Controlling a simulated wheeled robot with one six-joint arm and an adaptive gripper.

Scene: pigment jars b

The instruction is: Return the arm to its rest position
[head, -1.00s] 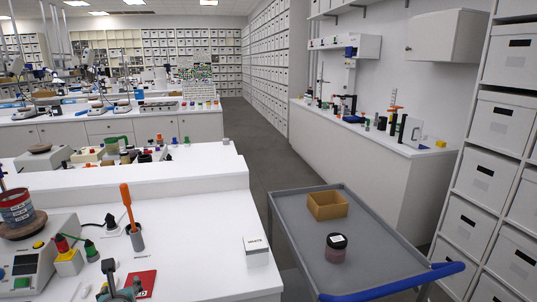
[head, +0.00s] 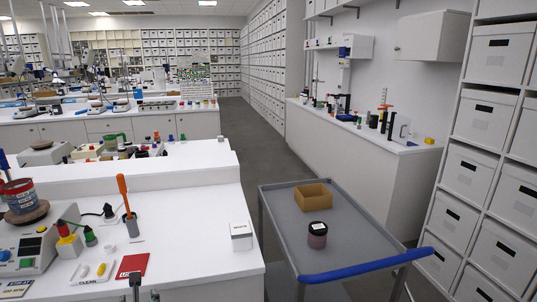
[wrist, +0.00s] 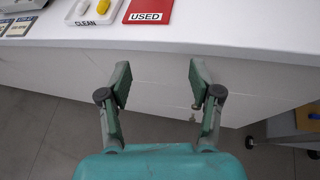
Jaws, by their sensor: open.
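My gripper (wrist: 160,85) is open and empty in the wrist view. Its two green fingers stand apart in front of the white front face of the bench (wrist: 255,75), below the bench's edge. In the head view only a small dark part of my arm shows at the bottom edge, near the red card. The red card marked USED (wrist: 150,10) lies on the bench top beyond the fingers; it also shows in the head view (head: 133,266). The white CLEAN tray (wrist: 93,10) lies to its left.
A grey cart (head: 355,245) with a blue handle stands right of the bench. It carries a dark-lidded jar (head: 317,236) and an open tan box (head: 313,197). A white box (head: 241,236) sits near the bench's right edge. The aisle floor (head: 270,150) is clear.

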